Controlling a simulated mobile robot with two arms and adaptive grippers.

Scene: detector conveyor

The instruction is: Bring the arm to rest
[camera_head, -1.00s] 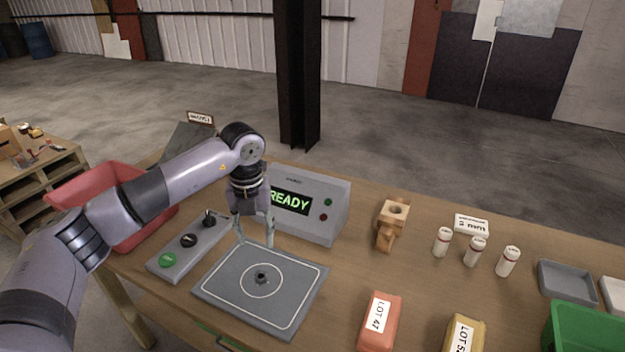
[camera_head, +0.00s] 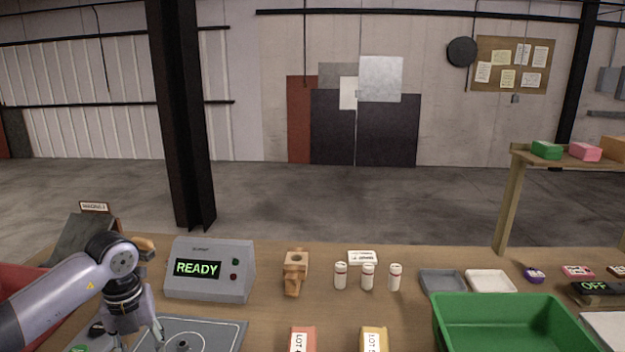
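My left arm comes in from the lower left of the head view. Its gripper (camera_head: 140,340) points down over the left part of the grey plate with a white ring (camera_head: 215,330). The fingers look spread apart with nothing seen between them, though the frame's bottom edge is close to the tips. My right gripper is not in view.
A grey box reading READY (camera_head: 240,272) stands right of the gripper. A red bin (camera_head: 18,278) is at far left. A wooden holder (camera_head: 295,272), white bottles (camera_head: 367,277), LOT blocks (camera_head: 302,338), trays (camera_head: 443,281) and a green bin (camera_head: 500,302) occupy the table.

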